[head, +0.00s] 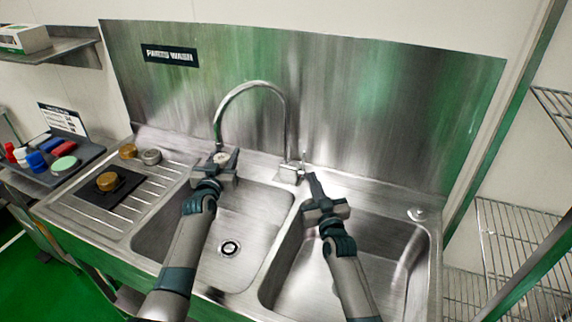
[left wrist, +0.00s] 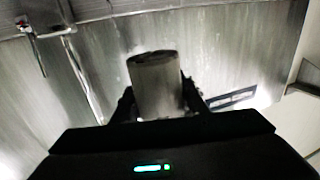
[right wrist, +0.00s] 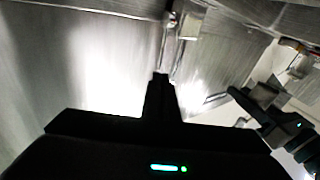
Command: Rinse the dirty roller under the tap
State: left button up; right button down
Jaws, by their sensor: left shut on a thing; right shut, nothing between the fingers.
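My left gripper (head: 222,162) is shut on a roller (head: 221,157), directly below the tap spout over the left basin. In the left wrist view the roller (left wrist: 157,88) is a dull grey-beige cylinder between the fingers, with a darker end; how dirty it is I cannot tell. The tap (head: 284,120) is a tall chrome arch with its base between the basins. No water stream is visible. My right gripper (head: 309,177) is shut and empty, with its tips close to the small upright tap lever (head: 303,158); whether they touch I cannot tell.
The left basin (head: 240,215) and right basin (head: 385,245) are empty. On the drainboard at left are a brown round piece (head: 128,151), a grey one (head: 151,156) and a brown one (head: 106,182) on a black mat. A metal splashback (head: 350,100) stands behind. Wire shelves (head: 510,230) are at right.

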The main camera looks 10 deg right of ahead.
jog(key=s+a+f+n, duration=0.1)
jog(key=s+a+n, duration=0.3)
jog(key=n, duration=1.4)
jog(key=shift+s, duration=0.35)
jog(key=shift+w, duration=0.1)
jog(key=w+d+r, duration=0.1)
jog(key=w+d, duration=0.1)
jog(key=w, duration=1)
jog(key=shift+w+d+r, duration=0.2)
jog(key=shift+w+d, duration=0.1)
jog(key=shift+d, duration=0.1)
